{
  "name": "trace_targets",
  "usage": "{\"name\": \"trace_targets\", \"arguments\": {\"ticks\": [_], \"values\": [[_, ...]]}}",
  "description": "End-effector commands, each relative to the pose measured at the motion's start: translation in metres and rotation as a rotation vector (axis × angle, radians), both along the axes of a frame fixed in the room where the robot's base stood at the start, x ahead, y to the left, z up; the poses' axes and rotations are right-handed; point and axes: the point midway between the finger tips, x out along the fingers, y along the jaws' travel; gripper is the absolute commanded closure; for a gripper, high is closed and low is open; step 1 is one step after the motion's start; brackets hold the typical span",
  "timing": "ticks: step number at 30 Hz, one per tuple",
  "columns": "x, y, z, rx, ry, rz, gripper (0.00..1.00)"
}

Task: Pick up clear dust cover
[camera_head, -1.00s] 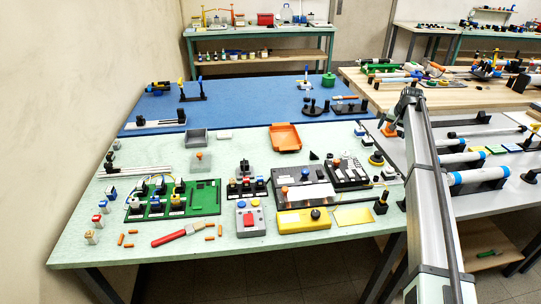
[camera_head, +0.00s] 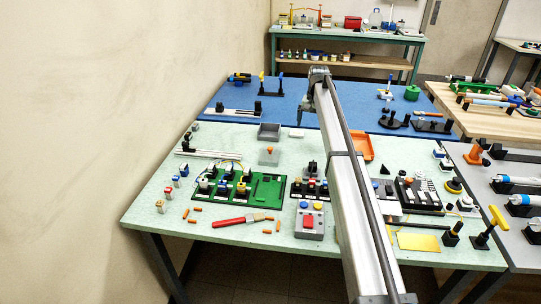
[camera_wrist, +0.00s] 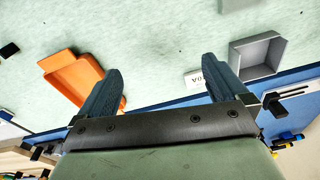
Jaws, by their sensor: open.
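A small translucent pale box with an orange knob on top (camera_head: 268,155) stands on the light green bench in the head view, in front of the grey open box. It looks like the clear dust cover, but it is too small to be sure. My gripper (camera_head: 302,115) hangs from the far end of my arm, to the right of and beyond this box. I cannot make out the cover in the wrist view.
The grey open box (camera_wrist: 279,54) and a white labelled block (camera_wrist: 193,78) lie by one finger, the orange tray (camera_wrist: 88,88) by the other. A green circuit board (camera_head: 265,190) and a red-handled brush (camera_head: 230,221) lie nearer. My arm hides part of the bench.

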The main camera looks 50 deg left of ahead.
Motion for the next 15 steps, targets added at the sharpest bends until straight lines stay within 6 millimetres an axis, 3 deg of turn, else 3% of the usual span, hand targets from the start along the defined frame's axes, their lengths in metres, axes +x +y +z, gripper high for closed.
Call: {"name": "trace_targets", "arguments": {"ticks": [1,6,10,15], "values": [[-0.027,0.023,0.003,-0.015,0.007,0.029,0.0],[-0.095,0.067,0.007,-0.059,0.024,0.093,0.0],[-0.127,0.084,0.009,-0.078,0.031,0.12,0.0],[-0.14,0.09,0.007,-0.088,0.036,0.131,0.0]]}}
